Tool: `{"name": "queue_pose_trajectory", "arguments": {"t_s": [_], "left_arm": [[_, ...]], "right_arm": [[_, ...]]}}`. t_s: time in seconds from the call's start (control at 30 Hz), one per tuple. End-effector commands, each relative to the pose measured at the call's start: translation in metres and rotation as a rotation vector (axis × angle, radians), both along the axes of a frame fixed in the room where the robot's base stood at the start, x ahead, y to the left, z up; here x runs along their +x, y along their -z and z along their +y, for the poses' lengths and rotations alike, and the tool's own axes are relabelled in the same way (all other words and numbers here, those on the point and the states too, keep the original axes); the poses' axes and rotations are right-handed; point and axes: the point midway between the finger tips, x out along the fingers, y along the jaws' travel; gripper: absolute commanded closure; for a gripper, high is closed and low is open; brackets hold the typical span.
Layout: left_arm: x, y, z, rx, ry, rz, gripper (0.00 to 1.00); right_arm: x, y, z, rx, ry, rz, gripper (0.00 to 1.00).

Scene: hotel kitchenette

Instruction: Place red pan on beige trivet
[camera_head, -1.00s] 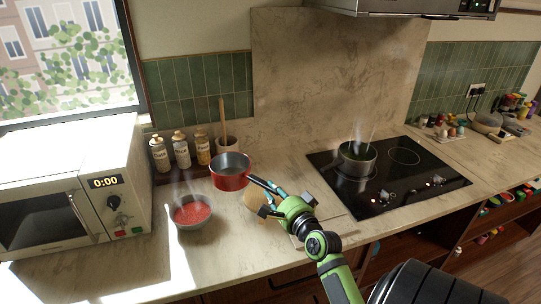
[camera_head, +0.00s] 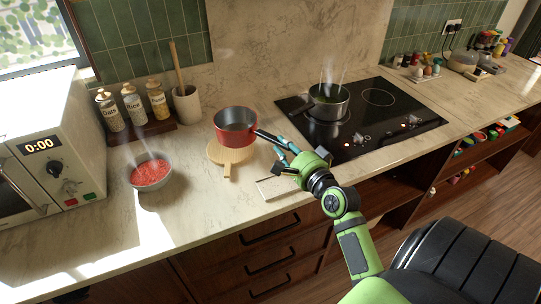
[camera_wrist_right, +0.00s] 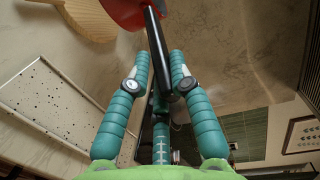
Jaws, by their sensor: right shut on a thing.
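The red pan (camera_head: 236,137) is upright in the head view, with its dark handle toward my right gripper (camera_head: 283,157). That gripper is shut on the handle, which also runs between the teal fingers (camera_wrist_right: 160,78) in the wrist view. The beige trivet (camera_head: 228,172) is a round wooden board with a short handle, flat on the counter. The pan overlaps its back part in the head view; I cannot tell whether they touch. In the wrist view, part of the red pan (camera_wrist_right: 125,12) shows beside the trivet (camera_wrist_right: 85,18). My left gripper is out of view.
A steaming bowl of red food (camera_head: 151,174) stands left of the trivet. A pale speckled board (camera_head: 279,187) lies under my right gripper's area. Jars (camera_head: 134,106) and a utensil crock (camera_head: 187,105) stand behind. A steaming pot (camera_head: 328,104) is on the cooktop (camera_head: 375,135).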

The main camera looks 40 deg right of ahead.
Motion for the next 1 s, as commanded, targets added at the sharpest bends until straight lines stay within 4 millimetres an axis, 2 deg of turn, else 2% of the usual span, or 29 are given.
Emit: {"name": "queue_pose_trajectory", "arguments": {"t_s": [0.1, 0.3, 0.63, 1.0], "left_arm": [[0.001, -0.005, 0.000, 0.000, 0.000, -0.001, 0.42], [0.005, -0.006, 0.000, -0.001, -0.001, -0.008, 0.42], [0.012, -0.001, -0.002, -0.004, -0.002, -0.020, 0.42], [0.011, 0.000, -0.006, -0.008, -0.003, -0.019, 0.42]], "right_arm": [[0.021, 0.007, 0.007, 0.001, 0.002, -0.011, 1.00], [0.037, 0.019, 0.013, -0.002, 0.003, -0.011, 1.00], [0.037, 0.058, 0.013, -0.003, 0.002, -0.008, 1.00], [0.037, 0.062, 0.013, -0.001, 0.004, -0.010, 1.00]]}}
